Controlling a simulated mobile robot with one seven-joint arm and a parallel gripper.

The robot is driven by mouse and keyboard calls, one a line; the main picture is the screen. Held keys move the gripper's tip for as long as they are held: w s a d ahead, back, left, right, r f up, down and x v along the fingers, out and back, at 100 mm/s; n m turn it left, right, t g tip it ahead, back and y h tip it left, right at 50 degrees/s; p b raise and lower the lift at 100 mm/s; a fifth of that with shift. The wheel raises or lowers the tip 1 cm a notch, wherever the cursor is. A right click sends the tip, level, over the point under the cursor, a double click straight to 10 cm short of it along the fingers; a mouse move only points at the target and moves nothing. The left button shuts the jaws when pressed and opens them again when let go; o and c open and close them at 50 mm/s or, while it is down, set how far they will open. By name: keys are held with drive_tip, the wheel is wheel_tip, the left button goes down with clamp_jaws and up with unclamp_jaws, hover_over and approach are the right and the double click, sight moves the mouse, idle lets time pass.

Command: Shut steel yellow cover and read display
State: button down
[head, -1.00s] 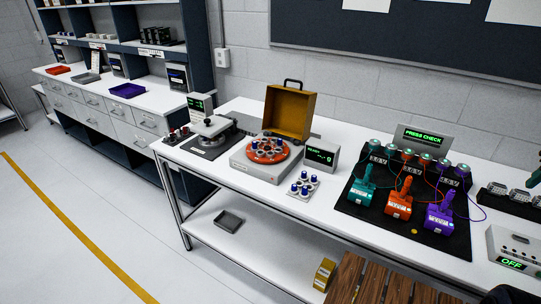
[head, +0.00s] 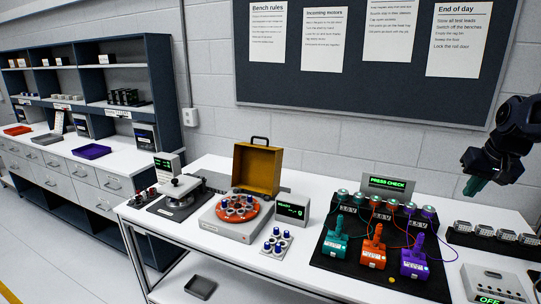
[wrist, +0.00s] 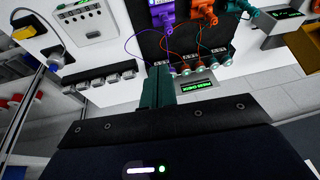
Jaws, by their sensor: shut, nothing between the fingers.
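The yellow cover (head: 257,168) stands upright and open behind the round orange carousel (head: 237,209) on its grey base (head: 222,228), with its black handle on top. Several blue-and-white parts sit on the carousel. The small grey display (head: 291,210) stands just right of it with green text too small to read surely. My gripper (head: 475,185) is at the far right, raised in front of the wall, well away from the cover. In the wrist view its green fingers (wrist: 157,88) are together and hold nothing.
A black mat (head: 330,258) with teal, orange and purple devices lies between the carousel and my arm. A "PRESS CHECK" display (head: 387,185) stands behind it. A grey instrument (head: 182,190) is left of the carousel. A small tray (head: 273,243) of blue-capped parts sits in front.

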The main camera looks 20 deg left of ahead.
drive_tip(key=w+a+n+g+y, duration=0.1)
drive_tip(key=w+a+g+y, duration=0.15)
drive_tip(key=w+a, duration=1)
drive_tip(key=w+a+n+g+y, duration=0.15)
drive_tip(key=w+a+y, duration=0.25)
drive_tip(key=w+a, duration=0.9)
drive_tip(key=w+a+f+m+g+y, duration=0.1)
drive_tip(key=w+a+f+y, duration=0.3)
drive_tip(key=a, duration=0.7)
drive_tip(key=w+a+f+m+g+y, duration=0.1)
drive_tip(key=w+a+f+g+y, duration=0.15)
drive_tip(key=w+a+f, duration=0.65)
drive_tip(key=w+a+f+m+g+y, duration=0.1)
drive_tip(key=w+a+y, duration=0.25)
drive_tip(key=a, duration=0.95)
drive_tip(key=s+a+r, duration=0.1)
drive_tip(key=s+a, duration=0.5)
drive_tip(key=a, duration=0.4)
drive_tip(key=shift+s, duration=0.4)
drive_tip(key=shift+r, duration=0.1)
drive_tip(key=shift+r, duration=0.1)
